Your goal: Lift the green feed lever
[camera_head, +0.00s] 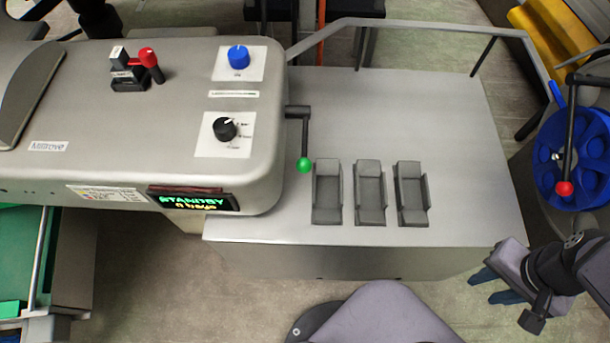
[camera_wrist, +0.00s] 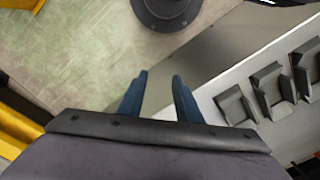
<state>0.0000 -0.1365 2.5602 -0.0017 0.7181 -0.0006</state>
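The green feed lever is a dark arm ending in a green ball knob (camera_head: 304,165). It hangs from the right end of the grey machine housing (camera_head: 130,180), and its knob points toward the front of the metal table. My gripper (camera_head: 494,287) is at the lower right in the head view, off the table's right front edge and well apart from the lever. In the wrist view its two blue fingers (camera_wrist: 160,90) stand apart with nothing between them. The lever does not show in the wrist view.
Several grey trays (camera_head: 370,192) sit on the metal table (camera_head: 450,110), right of the lever; they also show in the wrist view (camera_wrist: 268,90). A rail (camera_head: 420,27) runs along the back. A red-knobbed lever (camera_head: 565,188) and blue wheel (camera_head: 570,150) stand at the right.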

